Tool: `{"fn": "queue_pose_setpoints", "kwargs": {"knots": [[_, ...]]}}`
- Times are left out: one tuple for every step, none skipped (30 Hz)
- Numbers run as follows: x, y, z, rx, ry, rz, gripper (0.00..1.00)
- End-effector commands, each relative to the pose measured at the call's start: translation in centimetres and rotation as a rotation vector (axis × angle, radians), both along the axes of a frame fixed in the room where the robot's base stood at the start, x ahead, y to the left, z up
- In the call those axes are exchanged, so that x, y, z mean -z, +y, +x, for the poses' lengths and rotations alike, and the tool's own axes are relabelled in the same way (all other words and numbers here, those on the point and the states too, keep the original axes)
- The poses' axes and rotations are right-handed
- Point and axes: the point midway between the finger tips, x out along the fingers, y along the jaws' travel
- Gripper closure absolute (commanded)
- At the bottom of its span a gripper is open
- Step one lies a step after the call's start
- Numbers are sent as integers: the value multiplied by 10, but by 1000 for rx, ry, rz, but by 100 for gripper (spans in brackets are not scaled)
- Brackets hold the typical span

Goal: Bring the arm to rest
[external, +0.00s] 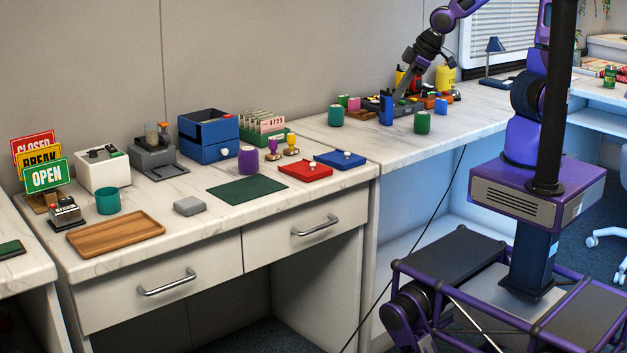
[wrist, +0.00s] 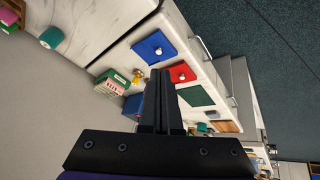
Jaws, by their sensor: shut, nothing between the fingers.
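My gripper (external: 401,92) is at the upper middle of the external view, pointing down and to the left. It shows in front of or over the cluster of items on the far counter; its exact height above them is hard to tell. In the wrist view my gripper (wrist: 162,75) has its two dark fingers together with nothing between them. Beyond the fingertips the wrist view shows a blue tray (wrist: 154,47), a red tray (wrist: 183,73) and a green mat (wrist: 194,96), all apart from the fingers.
The far counter (external: 460,121) holds several coloured cups, a blue container (external: 386,109) and a yellow container (external: 445,78). The near counter carries a blue drawer box (external: 209,137), a wooden tray (external: 116,234) and signs (external: 45,174). A wall stands behind both counters.

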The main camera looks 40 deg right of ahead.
Motion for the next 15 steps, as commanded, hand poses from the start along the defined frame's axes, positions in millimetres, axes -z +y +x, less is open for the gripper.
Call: {"fn": "queue_pose_setpoints", "kwargs": {"knots": [[-9,-8,-4,50,11,29,100],[-14,-11,-7,75,18,44,100],[-20,-15,-11,109,29,64,100],[-25,-18,-14,134,36,78,100],[-30,-22,-17,159,40,91,100],[-37,-25,-22,192,48,109,100],[-42,-29,-25,217,53,120,100],[-48,-32,-29,241,55,133,100],[-55,-36,-34,276,60,147,100],[-61,-38,-38,299,63,157,100],[-66,-41,-42,323,65,167,100],[-73,-45,-47,355,66,178,100],[-78,-47,-52,380,68,186,100],[-84,-50,-56,404,68,193,100],[-90,-53,-62,436,69,200,100]]}}
